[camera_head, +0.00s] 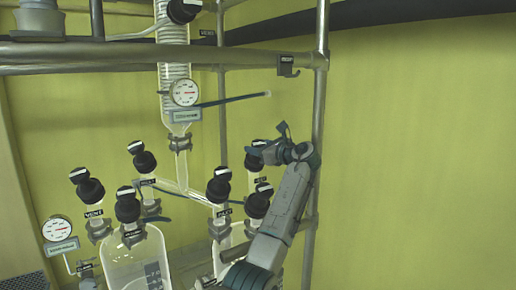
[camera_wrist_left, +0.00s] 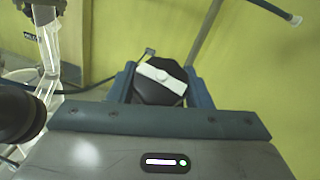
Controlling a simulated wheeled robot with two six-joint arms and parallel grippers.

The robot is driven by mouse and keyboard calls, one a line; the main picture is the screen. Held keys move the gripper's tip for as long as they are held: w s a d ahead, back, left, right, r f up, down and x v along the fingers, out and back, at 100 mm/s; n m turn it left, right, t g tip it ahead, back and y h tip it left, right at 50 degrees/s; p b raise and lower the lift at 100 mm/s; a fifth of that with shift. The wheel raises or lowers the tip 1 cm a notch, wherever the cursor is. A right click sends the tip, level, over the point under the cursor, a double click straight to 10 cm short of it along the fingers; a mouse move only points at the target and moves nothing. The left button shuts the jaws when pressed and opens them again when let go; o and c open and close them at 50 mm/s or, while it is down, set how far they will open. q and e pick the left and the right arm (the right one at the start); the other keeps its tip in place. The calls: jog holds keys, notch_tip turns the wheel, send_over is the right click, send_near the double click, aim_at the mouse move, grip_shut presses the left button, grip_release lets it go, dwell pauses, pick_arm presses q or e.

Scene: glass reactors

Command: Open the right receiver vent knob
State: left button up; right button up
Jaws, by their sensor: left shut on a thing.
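The right receiver vent knob, a black knob with a white bar on top, shows in the wrist view (camera_wrist_left: 160,92) between my left gripper's two blue-grey fingers. In the head view this knob (camera_head: 252,163) is partly hidden by my left gripper (camera_head: 263,150), which reaches it from the right. My left gripper (camera_wrist_left: 161,88) is shut on the knob, one finger on each side. The white bar lies slightly slanted across the wrist view. The label below the knob is too small to read surely. My right gripper is not in view.
Other black knobs stand close by, at the left (camera_head: 220,188) and below (camera_head: 257,205). A glass column with a gauge (camera_head: 184,93) and a thin dark hose (camera_head: 235,99) are up left. A metal post (camera_head: 319,110) stands right beside my arm. Beyond it is bare yellow wall.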

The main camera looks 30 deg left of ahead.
aim_at(258, 142)
pick_arm(q)
jog(key=o, duration=1)
jog(key=shift+r+b, duration=0.25)
jog(key=shift+b, duration=0.15)
notch_tip(258, 142, up, 3)
jog(key=b, duration=0.3)
jog(key=shift+s+d+f, duration=0.1)
jog(key=s+d+r+b, duration=0.1)
jog(key=s+d+b, duration=0.6)
jog(key=s, duration=0.6)
jog(key=shift+s+d+r, duration=0.25)
jog(key=shift+d+r, duration=0.15)
jog(key=shift+d, duration=0.25)
